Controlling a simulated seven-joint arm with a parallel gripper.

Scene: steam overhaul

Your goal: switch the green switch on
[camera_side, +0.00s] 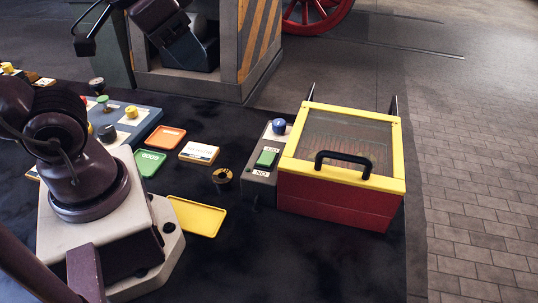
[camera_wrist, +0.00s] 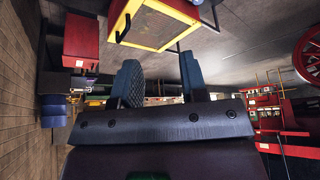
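The green switch (camera_side: 266,158) is a rocker on a grey control box (camera_side: 262,180), left of a red box with a yellow-framed clear lid. Labels that look like OFF and ON sit above and below it. I cannot tell which way it is tipped. A blue knob (camera_side: 279,126) is on the same control box. In the wrist view my gripper (camera_wrist: 163,88) has its two blue-grey fingers apart, with nothing between them. The yellow-edged box (camera_wrist: 160,24) shows beyond them at the top. I cannot make out the green switch in the wrist view.
The lidded box (camera_side: 335,200) has a black handle (camera_side: 344,160). Green (camera_side: 149,163), orange (camera_side: 165,138) and yellow (camera_side: 197,215) trays, a labelled block (camera_side: 199,153) and a small round part (camera_side: 222,178) lie left of the control box. The front of the dark table is clear.

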